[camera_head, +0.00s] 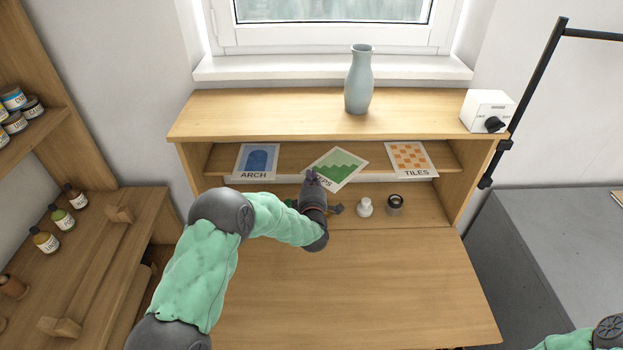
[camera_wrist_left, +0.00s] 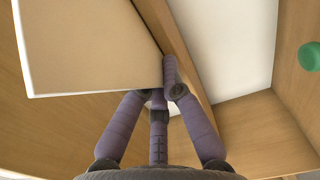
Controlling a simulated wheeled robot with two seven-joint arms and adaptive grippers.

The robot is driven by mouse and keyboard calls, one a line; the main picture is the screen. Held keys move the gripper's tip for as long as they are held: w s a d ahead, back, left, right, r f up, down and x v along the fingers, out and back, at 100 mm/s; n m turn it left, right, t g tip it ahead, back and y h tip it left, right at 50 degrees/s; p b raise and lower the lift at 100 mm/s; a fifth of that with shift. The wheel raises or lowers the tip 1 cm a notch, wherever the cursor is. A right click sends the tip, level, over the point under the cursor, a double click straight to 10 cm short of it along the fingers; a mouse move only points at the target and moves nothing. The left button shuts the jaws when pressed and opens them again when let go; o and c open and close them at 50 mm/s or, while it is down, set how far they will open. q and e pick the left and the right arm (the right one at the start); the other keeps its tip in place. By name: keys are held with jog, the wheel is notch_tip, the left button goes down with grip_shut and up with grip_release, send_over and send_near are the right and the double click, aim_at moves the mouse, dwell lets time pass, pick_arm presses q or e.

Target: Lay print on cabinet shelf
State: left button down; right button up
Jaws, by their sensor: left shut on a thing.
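The print with green steps (camera_head: 342,164) is tilted at the cabinet's upper shelf (camera_head: 290,155), between two other prints. My left gripper (camera_head: 313,182) is shut on its lower left part, and the fingers cover some of its lettering. In the left wrist view the print's pale face (camera_wrist_left: 90,45) reaches up and left from the closed fingers (camera_wrist_left: 165,85). Whether the print touches the shelf cannot be told. The ARCH print (camera_head: 256,160) lies on the shelf at left, and the TILES print (camera_head: 411,159) at right. My right gripper is out of view.
A blue-grey vase (camera_head: 359,80) and a white box with a black knob (camera_head: 487,111) stand on the cabinet top. Below the shelf are a white knobbed object (camera_head: 365,207) and a dark round one (camera_head: 395,203). The fold-down desk (camera_head: 370,290) is clear in front.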

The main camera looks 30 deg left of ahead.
pick_arm(q)
jog(key=shift+r, duration=0.1)
jog(key=c, duration=1.8)
grip_release()
jog(key=shift+f, duration=0.2)
jog(key=o, duration=0.4)
jog(key=shift+r, duration=0.1)
